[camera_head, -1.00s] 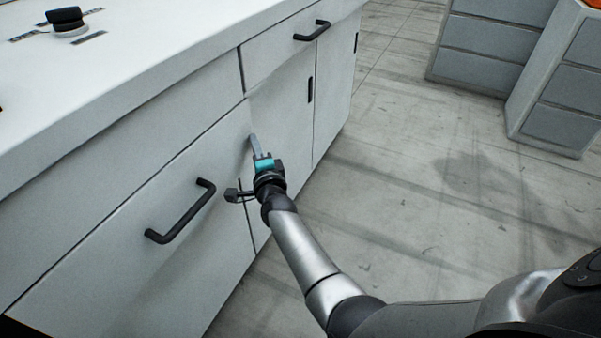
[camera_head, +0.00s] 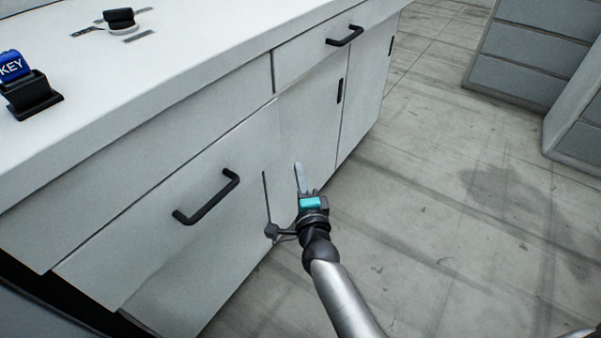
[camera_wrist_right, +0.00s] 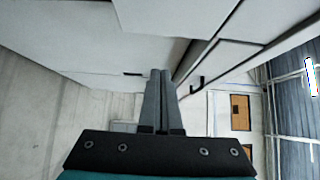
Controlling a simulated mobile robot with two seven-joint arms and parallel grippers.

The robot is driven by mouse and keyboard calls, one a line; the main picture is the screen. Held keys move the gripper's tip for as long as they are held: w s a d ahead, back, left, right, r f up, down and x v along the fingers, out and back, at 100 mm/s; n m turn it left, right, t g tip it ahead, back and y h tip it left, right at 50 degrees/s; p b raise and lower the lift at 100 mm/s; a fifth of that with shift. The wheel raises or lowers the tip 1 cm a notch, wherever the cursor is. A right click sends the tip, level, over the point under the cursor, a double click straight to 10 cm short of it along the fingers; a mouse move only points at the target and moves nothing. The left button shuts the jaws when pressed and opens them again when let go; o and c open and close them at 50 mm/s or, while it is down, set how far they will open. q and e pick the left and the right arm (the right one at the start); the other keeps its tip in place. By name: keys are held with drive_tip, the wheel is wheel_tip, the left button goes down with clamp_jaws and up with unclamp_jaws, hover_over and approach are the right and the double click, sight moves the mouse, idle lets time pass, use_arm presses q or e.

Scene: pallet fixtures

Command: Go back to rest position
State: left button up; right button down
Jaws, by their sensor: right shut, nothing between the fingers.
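My right gripper (camera_head: 298,168) is in front of the white cabinet (camera_head: 150,215), near its doors. Its two grey fingers are together with nothing between them; the right wrist view also shows the closed fingers (camera_wrist_right: 160,75). In the head view I cannot tell whether the fingertips touch the cabinet front. My left gripper is not in view.
The white countertop (camera_head: 190,50) holds a blue KEY block (camera_head: 14,66) on a black stand and a round black knob (camera_head: 120,19). Black handles (camera_head: 207,198) stick out from the cabinet front. Grey drawer units (camera_head: 525,55) stand at the far right. The floor (camera_head: 450,200) between is clear.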

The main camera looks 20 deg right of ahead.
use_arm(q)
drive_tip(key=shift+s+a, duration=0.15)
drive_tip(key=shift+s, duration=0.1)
use_arm(e)
drive_tip(key=shift+s, duration=0.4)
